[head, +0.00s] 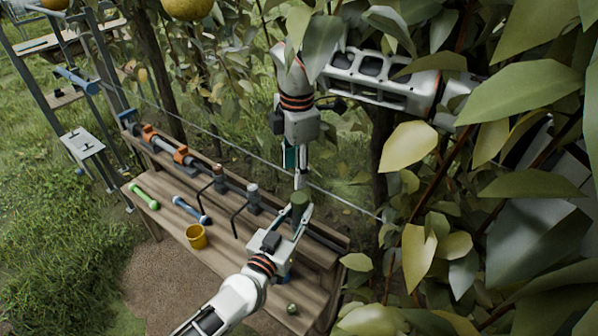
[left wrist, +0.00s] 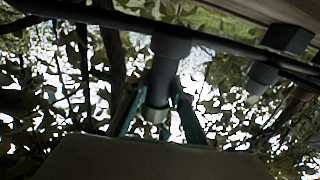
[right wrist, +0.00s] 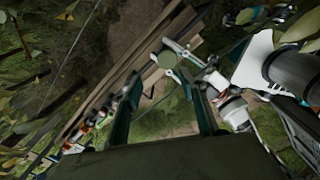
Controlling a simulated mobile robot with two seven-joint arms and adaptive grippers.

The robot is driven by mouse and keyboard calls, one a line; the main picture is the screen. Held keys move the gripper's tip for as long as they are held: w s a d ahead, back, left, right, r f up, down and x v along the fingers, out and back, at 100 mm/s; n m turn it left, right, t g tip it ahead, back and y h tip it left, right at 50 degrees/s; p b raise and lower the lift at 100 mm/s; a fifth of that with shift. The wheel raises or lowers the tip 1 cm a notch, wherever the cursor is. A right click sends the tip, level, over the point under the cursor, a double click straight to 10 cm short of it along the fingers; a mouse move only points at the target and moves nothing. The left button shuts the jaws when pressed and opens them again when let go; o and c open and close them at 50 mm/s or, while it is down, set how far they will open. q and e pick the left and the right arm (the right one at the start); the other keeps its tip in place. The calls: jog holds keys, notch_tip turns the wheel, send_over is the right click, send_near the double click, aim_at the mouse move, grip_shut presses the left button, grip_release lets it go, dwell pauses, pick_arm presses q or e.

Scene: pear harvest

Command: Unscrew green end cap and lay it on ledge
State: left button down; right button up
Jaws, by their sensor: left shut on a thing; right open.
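The green end cap (head: 299,200) shows as a dark green cylinder at the right end of the bench. In the right wrist view its round green top (right wrist: 166,59) faces me. My left gripper (head: 298,214) is shut on it from the front. In the left wrist view a dark upright post (left wrist: 168,55) with a pale metal end runs between the teal fingers; green cannot be made out there. My right gripper (head: 297,178) points down from above, open and empty, its fingertips close over the cap. The ledge cannot be told apart surely from the bench's wooden boards.
The wooden bench (head: 165,223) holds a green-ended tool (head: 144,196), a blue tool (head: 190,210), a yellow cup (head: 196,237) and a small green round object (head: 291,309). A grey pipe with orange clamps (head: 181,155) and a capped post (head: 253,193) line the back. Leaves crowd the right.

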aim_at(299, 198)
jog(key=m, duration=0.5)
jog(key=shift+s+d+f+m, duration=0.2)
jog(key=shift+m, duration=0.2)
jog(key=m, duration=0.5)
jog(key=shift+s+d+f+m, duration=0.2)
jog(key=shift+d+m, duration=0.1)
jog(key=shift+f, duration=4)
